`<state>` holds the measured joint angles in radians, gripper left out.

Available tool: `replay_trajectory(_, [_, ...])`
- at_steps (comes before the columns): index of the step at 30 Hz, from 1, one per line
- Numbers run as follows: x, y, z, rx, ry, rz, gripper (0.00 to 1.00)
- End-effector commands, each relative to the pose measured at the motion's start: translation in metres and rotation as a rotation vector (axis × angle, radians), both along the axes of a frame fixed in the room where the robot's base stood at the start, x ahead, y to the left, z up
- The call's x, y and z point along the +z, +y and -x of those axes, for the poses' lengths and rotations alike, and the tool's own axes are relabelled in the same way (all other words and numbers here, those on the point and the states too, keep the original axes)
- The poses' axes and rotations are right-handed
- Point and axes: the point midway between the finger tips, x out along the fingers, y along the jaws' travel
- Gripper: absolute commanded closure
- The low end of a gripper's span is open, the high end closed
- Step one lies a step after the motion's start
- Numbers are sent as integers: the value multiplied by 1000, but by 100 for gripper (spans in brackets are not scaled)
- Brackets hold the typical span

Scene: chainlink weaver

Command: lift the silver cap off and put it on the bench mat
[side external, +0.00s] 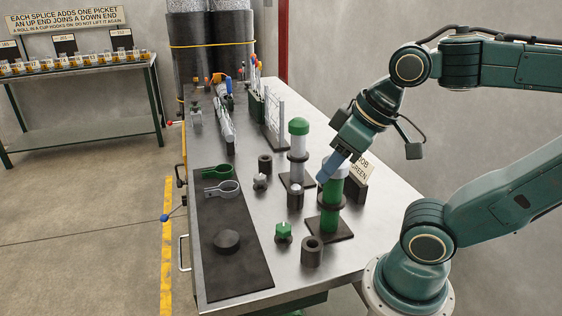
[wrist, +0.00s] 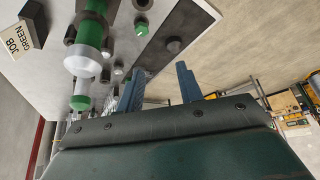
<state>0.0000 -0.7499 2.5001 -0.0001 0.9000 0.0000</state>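The silver cap (wrist: 80,64) sits on top of the green post (side external: 329,222); it also shows in the side view (side external: 343,158), partly hidden by my gripper. The post stands upright on a dark square base with a dark collar around it. My gripper (side external: 327,168) is beside the post top in the side view. In the wrist view, my gripper (wrist: 158,80) has its two blue fingers apart with nothing between them, and the cap lies to their left. The bench mat (side external: 228,275) is the dark sheet along the bench's left side; it also shows in the wrist view (wrist: 189,27).
A silver post (side external: 298,168) with a green cap (side external: 299,126) stands behind the green post. Dark cups (side external: 312,252) and small nuts stand between. A job sign (side external: 360,165) stands close right.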

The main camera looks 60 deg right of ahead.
Motion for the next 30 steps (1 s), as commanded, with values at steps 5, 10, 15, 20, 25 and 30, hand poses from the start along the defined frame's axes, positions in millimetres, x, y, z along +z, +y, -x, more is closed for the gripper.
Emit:
replay_trajectory(5, [0, 0, 0, 0, 0, 0, 38])
replay_trajectory(10, [0, 0, 0, 0, 0, 0, 14])
replay_trajectory(15, [0, 0, 0, 0, 0, 0, 14])
replay_trajectory(20, [2, -2, -1, -16, 6, -3, 14])
replay_trajectory(25, [10, -12, -7, -105, 50, -22, 14])
replay_trajectory(30, [26, -35, -18, -291, 136, -64, 14])
